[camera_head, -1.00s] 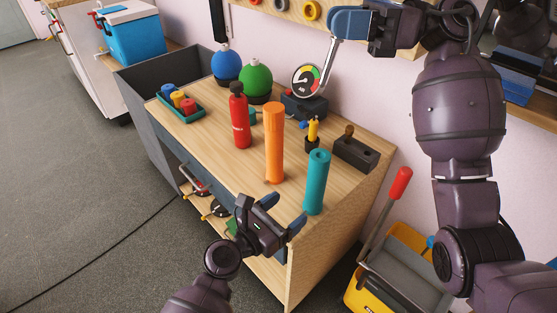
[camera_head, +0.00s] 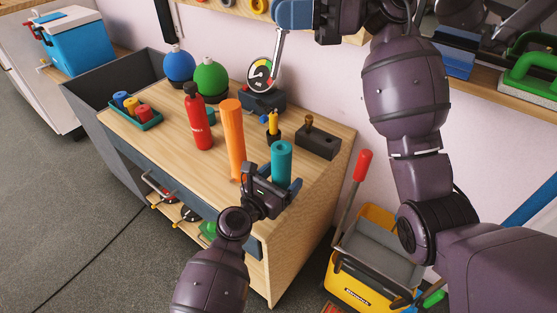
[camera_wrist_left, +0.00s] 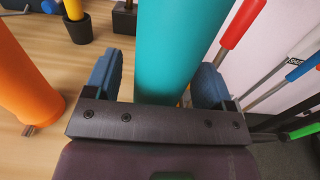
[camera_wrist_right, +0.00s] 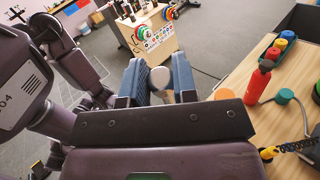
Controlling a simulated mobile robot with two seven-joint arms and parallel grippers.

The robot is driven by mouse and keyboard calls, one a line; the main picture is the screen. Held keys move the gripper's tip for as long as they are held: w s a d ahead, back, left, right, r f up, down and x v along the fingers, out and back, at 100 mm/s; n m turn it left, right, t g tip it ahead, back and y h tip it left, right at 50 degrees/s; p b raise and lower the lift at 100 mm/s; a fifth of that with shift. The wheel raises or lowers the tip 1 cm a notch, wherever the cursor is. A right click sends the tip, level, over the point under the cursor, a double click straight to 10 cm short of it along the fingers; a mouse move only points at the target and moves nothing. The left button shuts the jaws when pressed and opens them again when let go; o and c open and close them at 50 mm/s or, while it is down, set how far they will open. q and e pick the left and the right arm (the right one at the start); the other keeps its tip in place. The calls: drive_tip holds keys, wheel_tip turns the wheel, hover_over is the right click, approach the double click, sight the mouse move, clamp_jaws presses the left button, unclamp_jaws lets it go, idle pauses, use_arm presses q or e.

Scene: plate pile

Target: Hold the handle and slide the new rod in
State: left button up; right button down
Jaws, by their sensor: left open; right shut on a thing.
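A teal cylinder (camera_head: 281,160) stands upright near the right end of the workbench. My left gripper (camera_head: 276,187) is open around its lower part; in the left wrist view the teal cylinder (camera_wrist_left: 178,45) stands between the two blue fingers, with a gap on the right side. An orange cylinder (camera_head: 232,140) stands just left of it. A dark device (camera_head: 263,101) with a round gauge (camera_head: 260,73) has a raised metal lever (camera_head: 277,65). My right gripper (camera_head: 294,12) is shut on the lever's top end, a pale round handle (camera_wrist_right: 160,78) between its fingers.
A small yellow piece (camera_head: 273,122) sits in a black cup beside a black block with a wooden knob (camera_head: 318,141). A red bottle (camera_head: 197,120), green ball (camera_head: 210,78) and blue ball (camera_head: 179,65) stand further left. A yellow bin (camera_head: 355,285) stands right of the bench.

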use_arm(q)
drive_tip(key=c, duration=1.2)
use_arm(e)
wheel_tip(320, 180, down, 9)
drive_tip(key=t+h, duration=0.2)
drive_tip(key=shift+s+a+r, duration=0.15)
drive_tip(key=shift+s+a, duration=0.1)
